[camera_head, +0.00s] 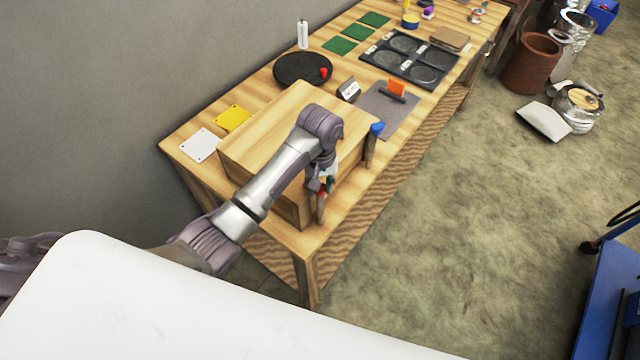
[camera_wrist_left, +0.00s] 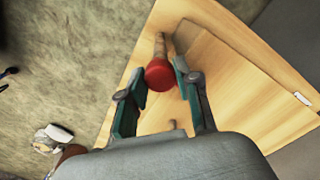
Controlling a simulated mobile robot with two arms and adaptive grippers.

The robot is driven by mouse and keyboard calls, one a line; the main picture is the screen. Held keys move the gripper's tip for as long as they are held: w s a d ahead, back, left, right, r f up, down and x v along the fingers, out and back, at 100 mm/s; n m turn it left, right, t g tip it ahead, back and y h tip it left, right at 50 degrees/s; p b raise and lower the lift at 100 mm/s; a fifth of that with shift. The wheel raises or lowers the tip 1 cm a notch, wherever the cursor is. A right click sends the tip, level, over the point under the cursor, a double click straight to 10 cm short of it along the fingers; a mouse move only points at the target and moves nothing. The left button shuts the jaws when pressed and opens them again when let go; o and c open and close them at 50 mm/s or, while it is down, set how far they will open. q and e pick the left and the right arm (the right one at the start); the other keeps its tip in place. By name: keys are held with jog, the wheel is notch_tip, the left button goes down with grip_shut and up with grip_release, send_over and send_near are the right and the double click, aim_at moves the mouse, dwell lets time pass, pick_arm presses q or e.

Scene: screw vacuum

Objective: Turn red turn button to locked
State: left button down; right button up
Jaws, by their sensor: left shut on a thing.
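The red turn button (camera_wrist_left: 159,74) is a round red knob on a wooden post, seen in the left wrist view. My left gripper (camera_wrist_left: 160,70) has its two fingers on either side of the knob and is shut on it. In the head view my left gripper (camera_head: 325,181) points down over the top of the wooden post (camera_head: 320,207) at the front corner of the wooden box (camera_head: 258,146). There the gripper mostly hides the red knob. I cannot read any locked or unlocked mark. My right gripper is not in view.
A second post with a blue knob (camera_head: 377,127) stands at the box's right side. The workbench (camera_head: 345,205) also bears a black disc (camera_head: 296,69), a grey mat (camera_head: 400,118), a dark tray (camera_head: 383,72), and yellow and white plates.

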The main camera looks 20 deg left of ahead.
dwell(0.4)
pick_arm(q)
jog(key=c, duration=0.8)
grip_release()
jog(key=shift+r, duration=0.1)
jog(key=r, duration=0.8)
jog(key=shift+w+r, duration=0.2)
jog(key=shift+r, duration=0.1)
jog(key=shift+s+r, duration=0.2)
jog(key=shift+r, duration=1.45)
